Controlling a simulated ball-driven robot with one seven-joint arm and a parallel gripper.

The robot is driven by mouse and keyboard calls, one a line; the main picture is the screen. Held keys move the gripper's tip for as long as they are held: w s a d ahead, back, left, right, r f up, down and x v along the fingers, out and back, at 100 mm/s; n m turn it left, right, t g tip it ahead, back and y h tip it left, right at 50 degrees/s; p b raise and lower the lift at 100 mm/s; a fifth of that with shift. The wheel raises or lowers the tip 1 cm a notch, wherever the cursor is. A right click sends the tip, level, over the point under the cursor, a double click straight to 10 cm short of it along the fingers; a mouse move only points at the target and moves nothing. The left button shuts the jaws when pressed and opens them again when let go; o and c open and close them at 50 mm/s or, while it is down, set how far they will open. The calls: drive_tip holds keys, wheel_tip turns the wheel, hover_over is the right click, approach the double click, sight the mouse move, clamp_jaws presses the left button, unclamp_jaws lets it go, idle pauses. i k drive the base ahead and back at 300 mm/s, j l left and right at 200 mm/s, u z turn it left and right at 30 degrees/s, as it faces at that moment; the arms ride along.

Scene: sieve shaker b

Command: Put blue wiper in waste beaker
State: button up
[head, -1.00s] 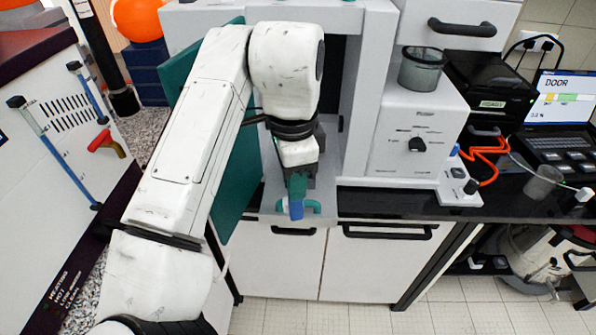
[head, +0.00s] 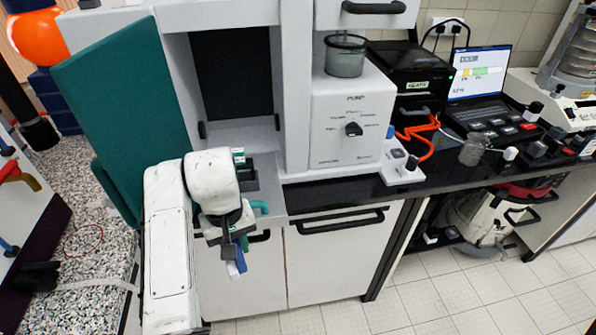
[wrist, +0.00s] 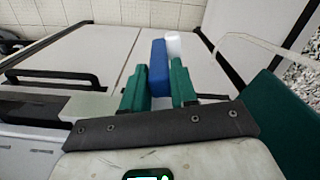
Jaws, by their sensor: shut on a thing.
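My gripper (head: 234,249) hangs in front of the white cabinet and is shut on the blue wiper (head: 241,263), which points down. In the wrist view, the blue wiper (wrist: 159,68) lies between the green fingers of my gripper (wrist: 158,88), with a white piece (wrist: 174,45) by its far end. A grey, see-through beaker (head: 346,57) stands upright on the pump box, above and right of my gripper. A smaller clear beaker (head: 473,151) stands on the black bench farther right. Neither beaker has a readable label, so I cannot tell which is the waste beaker.
A green door panel (head: 118,110) stands open left of the cabinet's dark opening (head: 232,75). The pump box (head: 350,125), orange tubing (head: 418,138) and a laptop (head: 478,80) line the bench. The tiled floor (head: 450,290) in front is clear at lower right.

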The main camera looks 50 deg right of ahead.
sight(468, 161)
drive_tip(key=k+l, duration=0.15)
drive_tip(key=l, duration=0.25)
drive_tip(key=k+l, duration=0.1)
drive_tip(key=l, duration=0.35)
drive_tip(key=k+l, duration=0.15)
drive_tip(key=l, duration=0.25)
